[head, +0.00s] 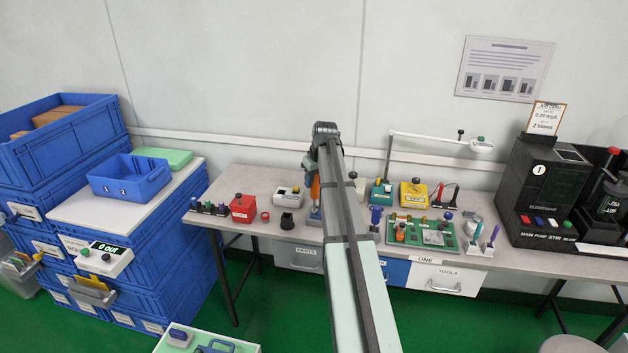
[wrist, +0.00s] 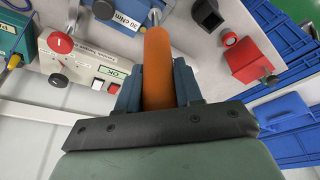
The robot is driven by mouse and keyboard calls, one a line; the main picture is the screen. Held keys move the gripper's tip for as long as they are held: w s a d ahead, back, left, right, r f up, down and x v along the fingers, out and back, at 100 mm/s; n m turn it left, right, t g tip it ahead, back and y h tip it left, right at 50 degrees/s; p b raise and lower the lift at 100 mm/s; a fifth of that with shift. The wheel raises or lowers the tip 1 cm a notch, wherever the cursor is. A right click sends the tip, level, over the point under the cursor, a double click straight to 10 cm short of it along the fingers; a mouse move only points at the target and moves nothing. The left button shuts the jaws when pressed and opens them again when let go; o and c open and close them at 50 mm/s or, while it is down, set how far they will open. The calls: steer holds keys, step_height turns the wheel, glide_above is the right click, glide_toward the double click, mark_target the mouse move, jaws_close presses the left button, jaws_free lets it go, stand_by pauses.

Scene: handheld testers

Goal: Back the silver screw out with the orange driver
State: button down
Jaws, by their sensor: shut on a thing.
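The orange driver (wrist: 158,60) stands between the fingers of my gripper (wrist: 158,88), which is shut on its handle. Its orange handle also shows in the head view (head: 315,188), below my gripper (head: 314,172). In the wrist view a thin metal shaft (wrist: 155,15) shows past the handle, by a blue block (wrist: 118,20) marked 30 cNm. The same blue block shows in the head view (head: 315,214), under the driver. I cannot make out the silver screw or whether the driver tip touches it.
A red box (wrist: 248,58), a red ring (wrist: 229,39) and a black holder (wrist: 207,14) stand near the driver. A white tester with a red button (wrist: 62,44) is on the other side. A green tray (head: 444,245) lies to the right; blue crates (head: 130,178) stand left.

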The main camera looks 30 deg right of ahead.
stand_by(0.3)
steer(key=shift+r, duration=3.05)
